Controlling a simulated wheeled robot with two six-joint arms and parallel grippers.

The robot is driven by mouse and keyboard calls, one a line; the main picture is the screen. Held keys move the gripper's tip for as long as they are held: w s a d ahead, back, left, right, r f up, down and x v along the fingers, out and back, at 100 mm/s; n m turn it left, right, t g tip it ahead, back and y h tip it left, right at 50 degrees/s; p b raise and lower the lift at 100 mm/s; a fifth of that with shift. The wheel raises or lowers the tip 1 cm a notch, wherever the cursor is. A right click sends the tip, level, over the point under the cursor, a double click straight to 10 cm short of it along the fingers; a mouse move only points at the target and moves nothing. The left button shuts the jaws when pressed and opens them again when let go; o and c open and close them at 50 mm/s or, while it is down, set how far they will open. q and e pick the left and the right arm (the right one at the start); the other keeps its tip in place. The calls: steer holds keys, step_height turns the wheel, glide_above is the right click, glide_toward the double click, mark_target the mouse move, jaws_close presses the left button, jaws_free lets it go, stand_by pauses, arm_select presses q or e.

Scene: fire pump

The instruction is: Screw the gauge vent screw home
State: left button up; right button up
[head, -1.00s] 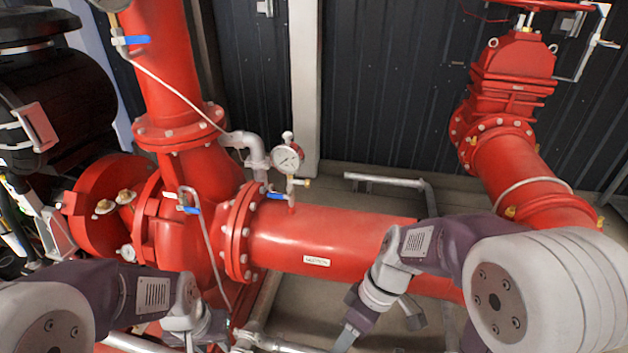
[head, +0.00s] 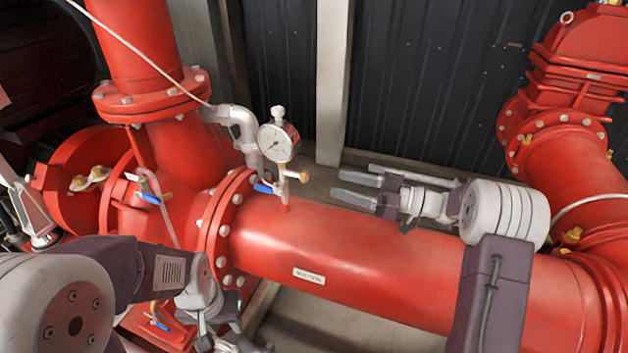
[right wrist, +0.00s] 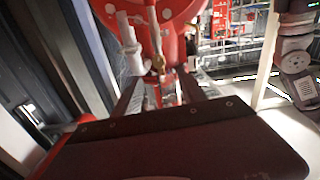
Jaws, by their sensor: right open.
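The pressure gauge (head: 278,143) stands on a short stem with a blue-handled valve (head: 264,188) on the red horizontal pipe. A small brass screw (head: 303,177) sticks out to the right from the stem below the dial; I take it as the vent screw. My right gripper (head: 337,183) is open and empty, lying roughly level, its fingers pointing left toward the brass screw with a gap between. In the right wrist view the brass screw (right wrist: 158,63) shows ahead, between the two fingers (right wrist: 158,95). My left gripper (head: 218,335) is low in the head view, partly hidden; its jaws are unclear.
The thick red pipe (head: 380,260) runs below my right gripper. A flange (head: 225,220) and a grey elbow pipe (head: 240,120) stand left of the gauge. A pale post (head: 333,80) and dark wall are behind. A red valve (head: 580,60) stands at the right.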

mark_target(307, 177)
steer(key=p+x, duration=0.1)
steer(key=x, duration=0.7)
steer(key=shift+w+a+f, duration=0.15)
steer(key=shift+w+a, duration=0.05)
steer(key=shift+a, duration=0.1)
steer(key=shift+d, duration=0.1)
steer(key=shift+f, duration=0.1)
jaws_close()
